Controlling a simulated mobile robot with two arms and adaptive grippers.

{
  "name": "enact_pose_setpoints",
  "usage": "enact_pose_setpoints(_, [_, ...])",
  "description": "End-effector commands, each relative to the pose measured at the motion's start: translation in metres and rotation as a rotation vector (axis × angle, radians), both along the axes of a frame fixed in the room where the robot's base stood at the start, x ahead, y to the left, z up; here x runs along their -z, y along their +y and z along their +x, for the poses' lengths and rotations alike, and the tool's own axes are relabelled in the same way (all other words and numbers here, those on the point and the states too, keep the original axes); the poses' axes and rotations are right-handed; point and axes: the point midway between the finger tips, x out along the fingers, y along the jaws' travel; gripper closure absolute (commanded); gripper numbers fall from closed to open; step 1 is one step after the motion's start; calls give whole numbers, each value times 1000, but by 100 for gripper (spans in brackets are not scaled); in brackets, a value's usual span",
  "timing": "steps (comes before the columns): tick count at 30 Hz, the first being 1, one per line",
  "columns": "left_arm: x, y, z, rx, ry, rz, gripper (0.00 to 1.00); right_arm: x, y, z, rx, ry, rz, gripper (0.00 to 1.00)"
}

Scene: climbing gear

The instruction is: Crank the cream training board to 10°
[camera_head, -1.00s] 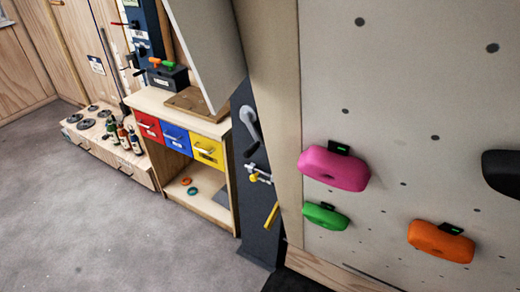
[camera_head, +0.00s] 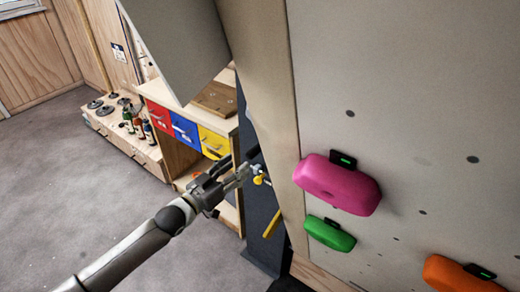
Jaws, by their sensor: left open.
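A large pale cream board (camera_head: 400,110) with a beige side edge and coloured holds fills the right of the head view. A dark post (camera_head: 262,215) stands along its left edge, with a yellow-knobbed fitting (camera_head: 259,180) and a yellow lever (camera_head: 272,224) on it. My left gripper (camera_head: 240,166) is open in front of the post, close to the yellow knob; I cannot tell whether it touches anything. The grey crank is not clearly visible; a dark piece (camera_head: 253,152) shows just beyond the fingers. My right gripper is out of view.
A pale tilted panel (camera_head: 180,45) hangs at the upper left above a wooden cabinet with red (camera_head: 160,116), blue (camera_head: 184,130) and yellow (camera_head: 213,143) drawers. A low shelf with weights and bottles (camera_head: 128,122) stands behind. Grey floor (camera_head: 75,190) is open at the left.

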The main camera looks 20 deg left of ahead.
Motion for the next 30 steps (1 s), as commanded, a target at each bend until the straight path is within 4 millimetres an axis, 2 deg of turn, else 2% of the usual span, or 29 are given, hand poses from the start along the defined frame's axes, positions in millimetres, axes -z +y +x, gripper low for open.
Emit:
enact_pose_setpoints(12, [-2,-24,62,-2,-2,2,53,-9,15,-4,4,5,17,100])
enact_pose_setpoints(16, [-2,-30,77,-1,-1,1,53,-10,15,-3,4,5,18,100])
enact_pose_setpoints(22, [0,-35,89,-1,0,1,53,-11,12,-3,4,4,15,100])
enact_pose_setpoints(30, [0,-36,92,-2,0,2,53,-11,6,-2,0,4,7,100])
